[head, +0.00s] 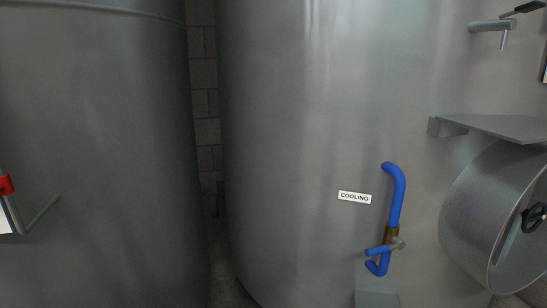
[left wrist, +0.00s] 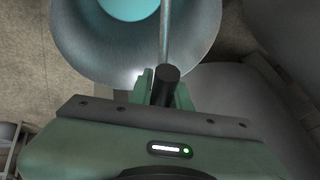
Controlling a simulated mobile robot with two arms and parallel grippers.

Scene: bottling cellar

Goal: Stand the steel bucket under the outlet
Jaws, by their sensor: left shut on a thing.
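In the left wrist view, a grey steel bucket (left wrist: 80,48) with a pale blue inside shows at the top. A thin metal rod, its handle (left wrist: 165,35), runs down across it to a dark grip (left wrist: 167,80). My left gripper (left wrist: 162,92) is shut on the bucket at this handle. The bucket's base is hidden. In the head view, a short steel pipe with a dark lever (head: 490,26) sticks out of the large tank at the upper right; I cannot tell if it is the outlet. Neither the bucket nor my right gripper shows clearly in the head view.
The large steel tank (head: 300,130) carries a "COOLING" label (head: 354,197), a blue pipe (head: 396,195), a grey shelf (head: 490,125) and a round hatch (head: 490,220) with a black handwheel. Another tank (head: 95,150) stands at left. A narrow gap shows a block wall (head: 206,105).

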